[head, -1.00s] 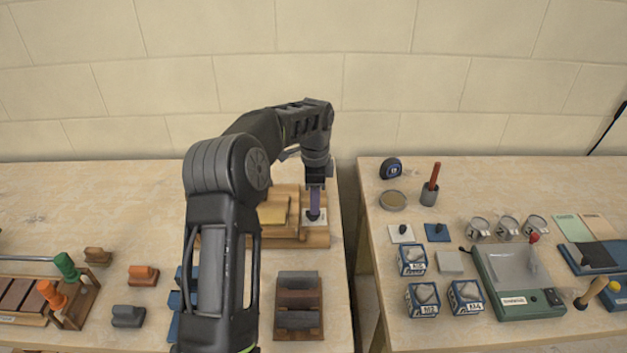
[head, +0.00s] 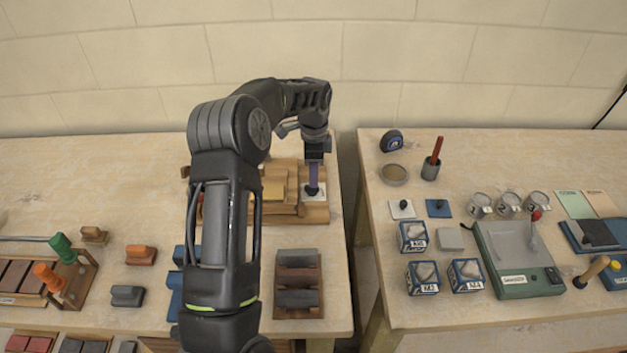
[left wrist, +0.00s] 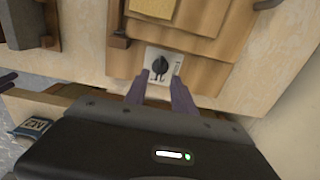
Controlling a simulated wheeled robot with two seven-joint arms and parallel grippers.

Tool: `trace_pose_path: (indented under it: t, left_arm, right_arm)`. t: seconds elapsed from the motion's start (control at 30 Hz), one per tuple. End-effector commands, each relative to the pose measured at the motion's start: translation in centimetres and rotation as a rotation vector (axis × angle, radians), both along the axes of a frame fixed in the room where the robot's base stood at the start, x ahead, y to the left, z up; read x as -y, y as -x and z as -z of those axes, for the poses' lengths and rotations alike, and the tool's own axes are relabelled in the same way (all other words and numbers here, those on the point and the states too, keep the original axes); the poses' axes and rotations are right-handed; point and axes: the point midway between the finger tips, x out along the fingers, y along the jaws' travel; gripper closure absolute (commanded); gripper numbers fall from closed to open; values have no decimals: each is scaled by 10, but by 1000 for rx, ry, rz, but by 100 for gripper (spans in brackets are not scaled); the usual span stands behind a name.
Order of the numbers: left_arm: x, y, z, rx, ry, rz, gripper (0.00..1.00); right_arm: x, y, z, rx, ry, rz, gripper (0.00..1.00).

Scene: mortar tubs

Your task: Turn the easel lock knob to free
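The easel lock knob (left wrist: 159,66) is a small black knob on a pale plate (left wrist: 177,67) fixed to the wooden easel (left wrist: 206,77). In the head view the pale plate (head: 318,193) shows at the easel's right end. My left gripper (head: 312,190) points straight down over the plate. In the left wrist view the two purple fingers of my left gripper (left wrist: 159,78) are apart, with their tips at either side of the knob's near end. Whether they touch it I cannot tell. My right gripper is not in view.
A rack of grey and brown blocks (head: 298,284) stands in front of the easel. A gap separates this table from the right table, which holds labelled boxes (head: 413,237), cups (head: 508,204) and a green-based tray (head: 520,258). A wall stands behind.

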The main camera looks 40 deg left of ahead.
Motion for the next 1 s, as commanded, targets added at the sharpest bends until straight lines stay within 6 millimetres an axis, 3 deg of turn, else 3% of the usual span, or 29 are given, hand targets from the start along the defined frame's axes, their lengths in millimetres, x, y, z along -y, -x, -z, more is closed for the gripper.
trace_pose_path:
  t: [0.23,0.57,1.0]
  left_arm:
    - [0,1,32,-2,2,0,69]
    - [0,0,38,1,1,-1,69]
    - [0,0,38,0,0,-1,100]
  right_arm:
    - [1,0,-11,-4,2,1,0]
    - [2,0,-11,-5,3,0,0]
    - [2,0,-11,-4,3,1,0]
